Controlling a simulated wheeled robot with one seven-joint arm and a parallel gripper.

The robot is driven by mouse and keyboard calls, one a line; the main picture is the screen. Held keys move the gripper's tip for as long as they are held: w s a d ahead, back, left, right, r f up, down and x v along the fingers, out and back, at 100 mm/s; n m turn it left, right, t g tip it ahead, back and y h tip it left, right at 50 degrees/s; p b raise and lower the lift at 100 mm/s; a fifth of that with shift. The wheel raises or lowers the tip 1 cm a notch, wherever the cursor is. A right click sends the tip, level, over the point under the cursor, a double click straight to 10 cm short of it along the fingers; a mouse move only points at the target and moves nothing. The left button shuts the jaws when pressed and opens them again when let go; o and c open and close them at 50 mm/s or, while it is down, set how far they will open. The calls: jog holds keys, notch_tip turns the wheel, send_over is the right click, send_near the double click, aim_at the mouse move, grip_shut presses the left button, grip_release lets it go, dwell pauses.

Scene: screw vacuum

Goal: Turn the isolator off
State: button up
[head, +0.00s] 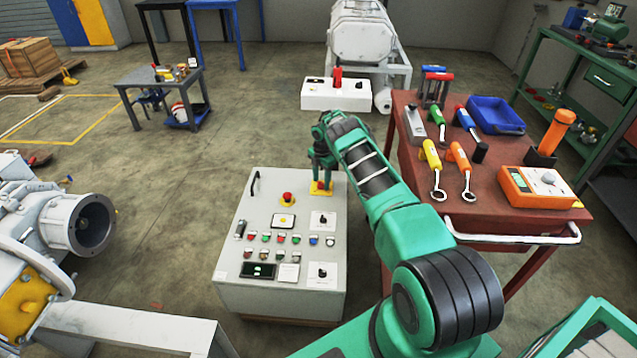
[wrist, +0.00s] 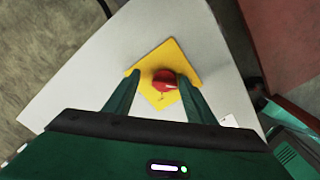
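The isolator is a red rotary knob (wrist: 165,80) on a yellow square plate (wrist: 187,57). The plate also shows in the head view (head: 321,191), at the far right of the grey control cabinet's top (head: 258,190). My gripper (wrist: 160,82) points down over the plate, with one finger on each side of the knob. The fingers are open, and a small gap shows between each finger and the knob. In the head view my gripper (head: 322,178) hides the knob. I cannot tell the exact height of the fingertips over the plate.
The cabinet top also carries a red emergency stop (head: 288,198), several small buttons and black switches. A red tool cart (head: 490,205) with screwdrivers, wrenches and an orange meter (head: 538,188) stands close on the right.

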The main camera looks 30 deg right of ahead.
notch_tip(320, 180, up, 11)
jog(key=shift+w, duration=0.15)
dwell(0.4)
jog(key=shift+d, duration=0.1)
